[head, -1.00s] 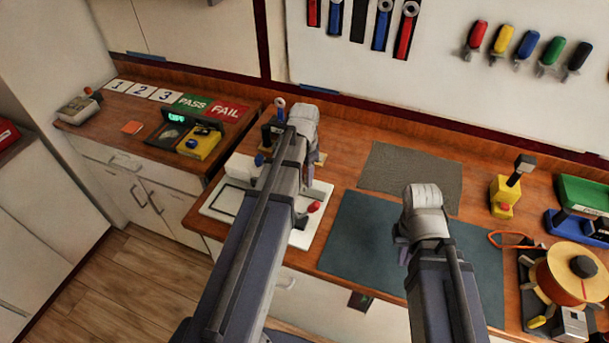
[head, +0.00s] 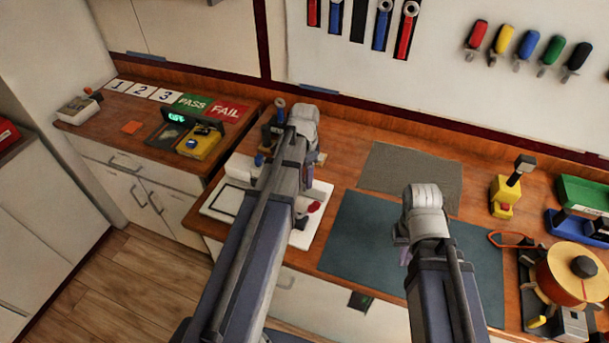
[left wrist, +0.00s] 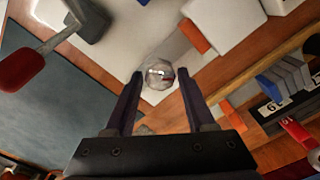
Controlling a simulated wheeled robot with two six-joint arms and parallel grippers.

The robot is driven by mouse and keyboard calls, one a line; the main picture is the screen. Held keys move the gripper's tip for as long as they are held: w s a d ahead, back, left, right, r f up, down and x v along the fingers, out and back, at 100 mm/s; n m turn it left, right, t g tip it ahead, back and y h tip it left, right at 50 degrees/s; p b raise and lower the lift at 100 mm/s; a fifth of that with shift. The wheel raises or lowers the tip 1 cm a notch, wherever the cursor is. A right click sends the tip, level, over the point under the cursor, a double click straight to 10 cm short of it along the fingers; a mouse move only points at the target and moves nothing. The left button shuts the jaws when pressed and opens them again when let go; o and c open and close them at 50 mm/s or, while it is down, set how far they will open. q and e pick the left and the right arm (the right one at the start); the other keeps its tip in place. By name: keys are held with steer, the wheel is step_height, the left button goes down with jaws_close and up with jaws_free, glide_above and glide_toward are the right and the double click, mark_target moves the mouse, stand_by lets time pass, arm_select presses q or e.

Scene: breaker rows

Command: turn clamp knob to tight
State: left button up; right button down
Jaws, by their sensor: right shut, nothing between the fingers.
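A silvery faceted knob (left wrist: 158,76), which looks like the clamp knob, shows in the left wrist view. My left gripper (left wrist: 160,88) is open, with one finger on each side of the knob and a small gap on both sides. Whether the fingers reach down to the knob's height I cannot tell. In the head view my left arm hides the knob; the white fixture base (head: 311,229) shows around the arm. My right gripper (head: 404,256) is shut and empty above the blue-green mat, mostly hidden by its own wrist.
A red-tipped lever (head: 314,207) stands beside my left arm; its red handle also shows in the left wrist view (left wrist: 20,71). The blue-green mat (head: 360,240) is clear. A yellow device (head: 503,196) and an orange spool (head: 570,275) stand to the right.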

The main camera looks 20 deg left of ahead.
mark_target(304, 178)
arm_select(q)
steer(key=shift+o, duration=1.4)
steer(key=shift+r, duration=0.15)
arm_select(e)
steer(key=shift+r, duration=0.1)
arm_select(q)
step_height(304, 178, up, 8)
steer(key=p, duration=0.8)
steer(key=shift+f, duration=0.2)
arm_select(e)
step_height(304, 178, up, 8)
steer(key=shift+f, duration=0.2)
arm_select(q)
steer(key=shift+d+f, duration=0.1)
steer(key=shift+d, duration=0.05)
steer(key=s+d+f+n+b, duration=0.1)
steer(key=s+d+f+b, duration=0.1)
steer(key=s+d, duration=0.5)
steer(key=s+d+f+n+y+b, duration=0.1)
steer(key=s+d, duration=0.6)
steer(key=d, duration=0.7)
step_height(304, 178, down, 2)
steer(key=shift+s+n+b, duration=0.35)
steer(key=shift+n+b, duration=0.45)
steer(key=shift+b, duration=0.45)
arm_select(e)
step_height(304, 178, down, 5)
steer(key=shift+f, duration=0.15)
